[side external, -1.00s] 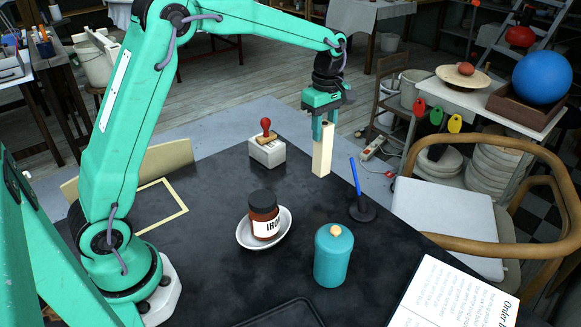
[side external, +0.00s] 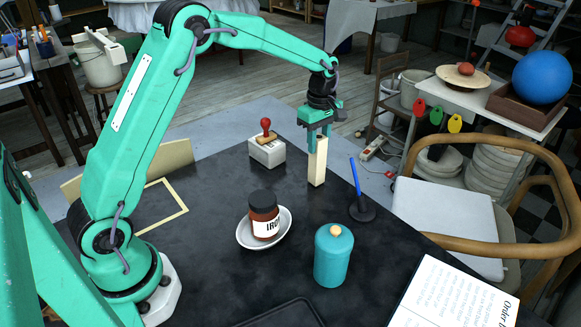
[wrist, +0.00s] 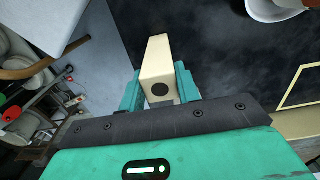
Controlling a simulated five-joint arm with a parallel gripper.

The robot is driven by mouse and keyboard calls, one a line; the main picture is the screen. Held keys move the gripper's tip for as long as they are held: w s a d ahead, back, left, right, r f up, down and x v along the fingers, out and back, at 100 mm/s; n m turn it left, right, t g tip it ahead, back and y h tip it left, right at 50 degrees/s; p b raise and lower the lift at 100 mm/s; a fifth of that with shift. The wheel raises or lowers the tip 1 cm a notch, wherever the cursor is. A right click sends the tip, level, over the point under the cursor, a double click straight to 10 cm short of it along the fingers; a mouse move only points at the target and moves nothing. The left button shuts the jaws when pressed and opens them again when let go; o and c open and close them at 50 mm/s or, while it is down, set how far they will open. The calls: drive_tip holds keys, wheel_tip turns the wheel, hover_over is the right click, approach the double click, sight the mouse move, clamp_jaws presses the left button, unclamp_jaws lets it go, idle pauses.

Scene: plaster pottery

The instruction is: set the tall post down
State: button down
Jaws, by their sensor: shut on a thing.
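The tall post (side external: 318,165) is a pale cream square bar, upright near the far edge of the black table (side external: 215,225). My gripper (side external: 317,142) is shut on its upper part from above. The post's lower end appears at the tabletop, but I cannot tell for sure whether it touches.
Left of the post is a grey block with a red-knobbed stamp (side external: 266,150). Right is a blue pen in a black stand (side external: 360,198). Nearer are a jar (side external: 263,216) on a white dish (side external: 243,236) and a teal canister (side external: 333,262). Bare tabletop surrounds the post.

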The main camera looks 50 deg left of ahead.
drive_tip(key=shift+f, duration=0.15)
drive_tip(key=c, duration=1)
unclamp_jaws()
drive_tip(key=shift+f, duration=0.1)
wheel_tip(320, 180, up, 12)
drive_tip(key=shift+r, duration=0.2)
